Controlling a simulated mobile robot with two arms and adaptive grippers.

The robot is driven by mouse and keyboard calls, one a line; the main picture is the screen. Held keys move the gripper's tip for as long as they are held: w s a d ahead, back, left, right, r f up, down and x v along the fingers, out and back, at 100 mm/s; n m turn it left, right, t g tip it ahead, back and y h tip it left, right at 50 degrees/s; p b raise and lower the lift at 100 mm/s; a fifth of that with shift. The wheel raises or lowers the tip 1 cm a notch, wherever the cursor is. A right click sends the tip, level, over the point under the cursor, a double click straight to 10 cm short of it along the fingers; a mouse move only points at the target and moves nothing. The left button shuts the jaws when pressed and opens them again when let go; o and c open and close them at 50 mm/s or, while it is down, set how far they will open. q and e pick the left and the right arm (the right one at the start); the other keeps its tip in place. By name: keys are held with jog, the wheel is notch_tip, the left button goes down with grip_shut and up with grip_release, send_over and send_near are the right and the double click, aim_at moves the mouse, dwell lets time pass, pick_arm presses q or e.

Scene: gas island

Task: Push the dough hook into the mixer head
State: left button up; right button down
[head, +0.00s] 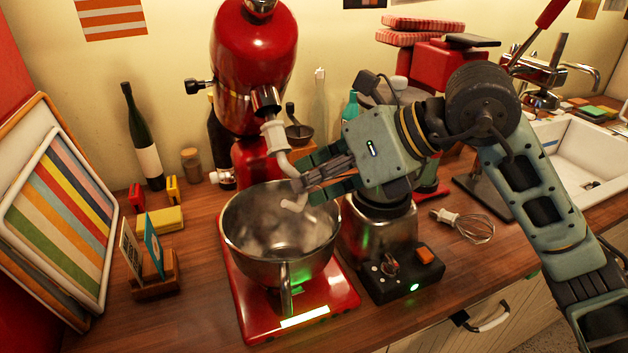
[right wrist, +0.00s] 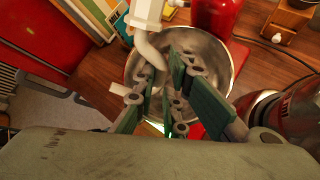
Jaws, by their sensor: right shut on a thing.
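The red stand mixer has its mixer head (head: 254,50) raised at the top centre, with a metal socket (head: 266,98) on its underside. The pale dough hook (head: 282,160) is tilted below it, its white collar (head: 273,132) close under the socket; I cannot tell whether they touch. My right gripper (head: 307,182) is shut on the dough hook from the right, above the bowl. The hook's lower end shows past the fingers, over the bowl. In the right wrist view the hook (right wrist: 150,48) curves down to the fingers (right wrist: 165,88); the socket is not visible there. My left gripper is not in view.
The steel bowl (head: 240,250) stands on the red mixer base (head: 245,318). A blender base (head: 385,245) stands close on its right, with a whisk (head: 470,226) beyond. A card holder (head: 152,280) and a bottle (head: 143,140) stand left. Some counter in front is clear.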

jog(key=shift+w+a+r+p, duration=0.25)
jog(key=shift+w+r+p, duration=0.25)
jog(key=shift+w+r, duration=0.25)
jog(key=c, duration=1.7)
grip_release()
jog(key=v, duration=1.2)
